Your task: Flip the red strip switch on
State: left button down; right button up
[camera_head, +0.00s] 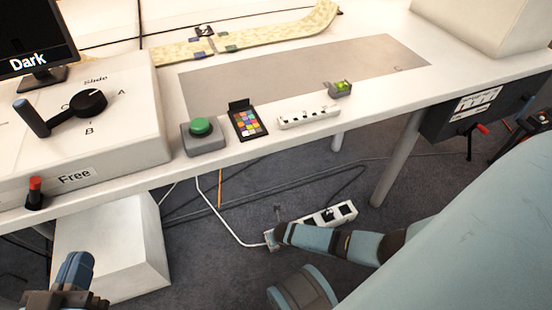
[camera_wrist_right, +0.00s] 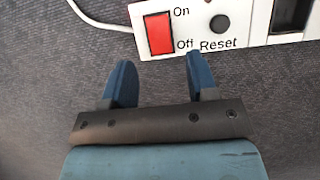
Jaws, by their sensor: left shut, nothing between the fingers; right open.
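The red strip switch (camera_wrist_right: 160,33) is on the end of a white power strip (camera_wrist_right: 215,45), with "On" printed by its upper end and "Off" by its lower end. I cannot tell which end is pressed in. My right gripper (camera_wrist_right: 159,66) is open, its two blue fingers just below the switch in the wrist view, with nothing between them. In the head view the strip (camera_head: 342,212) lies on the floor under the table, partly hidden by my right arm. My left gripper (camera_head: 76,270) is shut and empty at the lower left, far from the strip.
A black reset button (camera_wrist_right: 219,25) sits beside the switch. The white table (camera_head: 300,140) overhangs the strip, with a leg (camera_head: 397,160) to its right. A white cable (camera_head: 222,215) and other cables lie on the floor. A white box (camera_head: 115,250) stands at left.

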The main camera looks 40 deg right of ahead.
jog(key=b+x, duration=0.1)
jog(key=x, duration=0.2)
jog(key=shift+f+b, duration=0.15)
jog(key=shift+b, duration=0.15)
pick_arm(q)
jog(key=shift+w+a+r+m+t+h+b, duration=0.2)
jog(key=shift+w+a+m+t, duration=0.15)
jog(key=shift+m, duration=0.25)
jog(key=shift+w+a+r+m+t+h+b, duration=0.15)
jog(key=shift+w+m+t+h+b, duration=0.1)
jog(key=shift+w+m, duration=0.25)
pick_arm(e)
jog(key=shift+w+f, duration=0.35)
jog(key=shift+f, duration=0.15)
pick_arm(q)
jog(key=shift+s+f, duration=0.1)
